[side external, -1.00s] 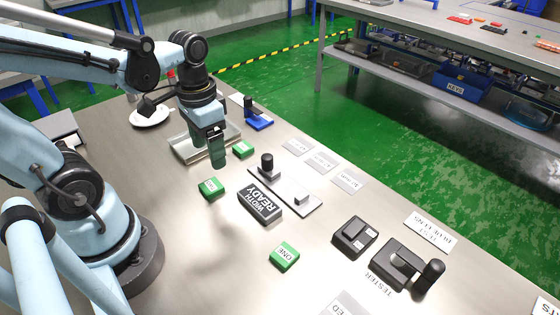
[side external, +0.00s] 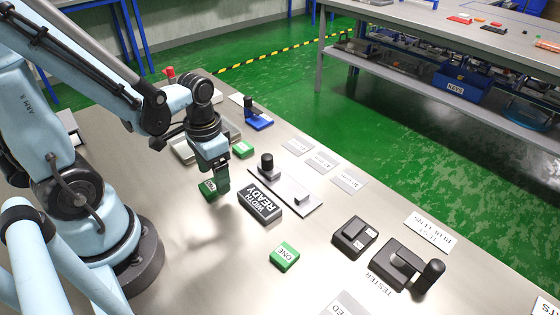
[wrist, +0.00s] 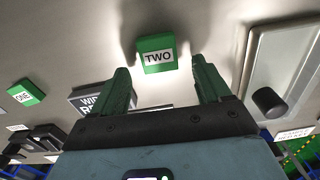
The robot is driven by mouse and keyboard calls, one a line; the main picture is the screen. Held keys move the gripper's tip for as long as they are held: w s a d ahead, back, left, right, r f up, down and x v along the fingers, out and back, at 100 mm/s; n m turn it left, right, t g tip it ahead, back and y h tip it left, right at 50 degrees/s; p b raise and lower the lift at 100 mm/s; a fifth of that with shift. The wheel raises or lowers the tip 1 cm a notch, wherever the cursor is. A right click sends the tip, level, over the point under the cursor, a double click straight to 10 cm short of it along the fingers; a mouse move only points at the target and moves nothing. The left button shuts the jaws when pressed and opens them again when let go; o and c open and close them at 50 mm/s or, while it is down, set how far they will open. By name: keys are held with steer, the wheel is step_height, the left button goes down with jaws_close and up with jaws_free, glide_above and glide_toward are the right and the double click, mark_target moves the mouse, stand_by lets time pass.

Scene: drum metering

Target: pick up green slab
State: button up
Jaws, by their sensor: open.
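Three green slabs lie on the metal table. The slab labelled TWO (wrist: 156,44) is in the wrist view, just beyond and between my fingertips. The nearest slab to my gripper (side external: 222,184) in the side view (side external: 206,189) is partly hidden behind the fingers. A second slab (side external: 243,149) lies behind my gripper, near the tray. The slab labelled ONE (side external: 284,257) lies towards the front; it also shows at left in the wrist view (wrist: 26,92). My gripper, with green fingers, is open and empty, pointing down close to slab TWO. Whether it touches the slab cannot be told.
A dark block labelled WIDTH READY (side external: 260,201) lies just right of my gripper. A metal plate (side external: 305,207) with a black knob is beyond it. A silver tray (side external: 182,150) is behind. Black tester units (side external: 353,235) stand at right.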

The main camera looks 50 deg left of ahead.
steer(key=shift+f, duration=0.95)
steer(key=c, duration=1.1)
steer(key=shift+r, duration=0.15)
